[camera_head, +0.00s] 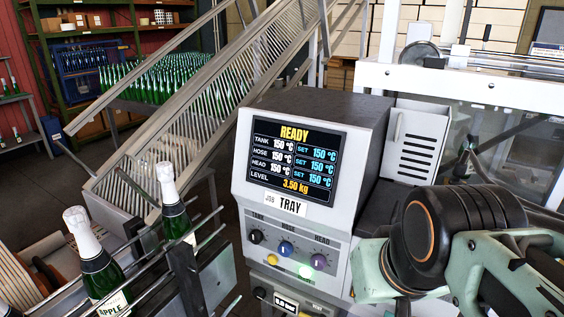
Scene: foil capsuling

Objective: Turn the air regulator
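A grey control unit (290,212) stands in the middle with a lit screen (295,160) reading READY. Below it are three knobs: black (255,236), blue (286,248) and purple (319,262). Lower down, a small readout (286,303) seems to show a pressure in bar, with a dark knob (260,293) at its left. This may be the air regulator; its lower part is cut off by the frame edge. My mint-green and black arm fills the lower right, beside the unit. My gripper's fingers do not show.
Two foil-topped bottles (95,262) (174,212) stand in a railed rack at the left. A slanted metal conveyor (190,115) runs up behind them. A white-framed machine (465,82) with clear panels stands at the right.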

